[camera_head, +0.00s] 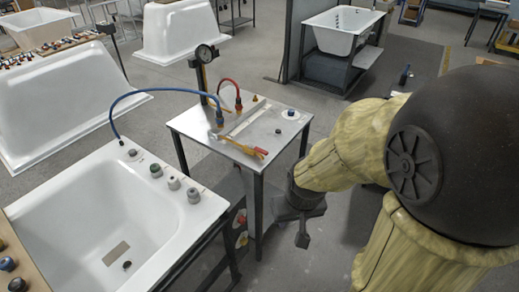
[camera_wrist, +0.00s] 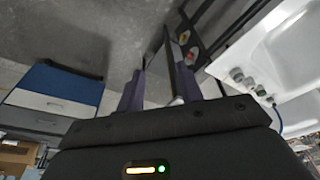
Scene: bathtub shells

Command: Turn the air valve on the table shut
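The small metal table (camera_head: 200,122) stands in the middle of the head view, right of the near bathtub. A yellow-orange lever (camera_head: 243,148), which looks like the air valve's handle, lies along its front edge beside the hose fittings. Its exact setting is too small to tell. My gripper (camera_head: 308,232) is right of the table's front corner, apart from the lever, and seems lower than the tabletop. In the wrist view my gripper (camera_wrist: 160,92) has its two fingers spread, with no held object visible. The lever is not recognisable in the wrist view.
A blue hose (camera_head: 150,91) arches from the near bathtub (camera_head: 75,225) to the table. A blue-topped cabinet (camera_wrist: 60,85) stands left in the wrist view.

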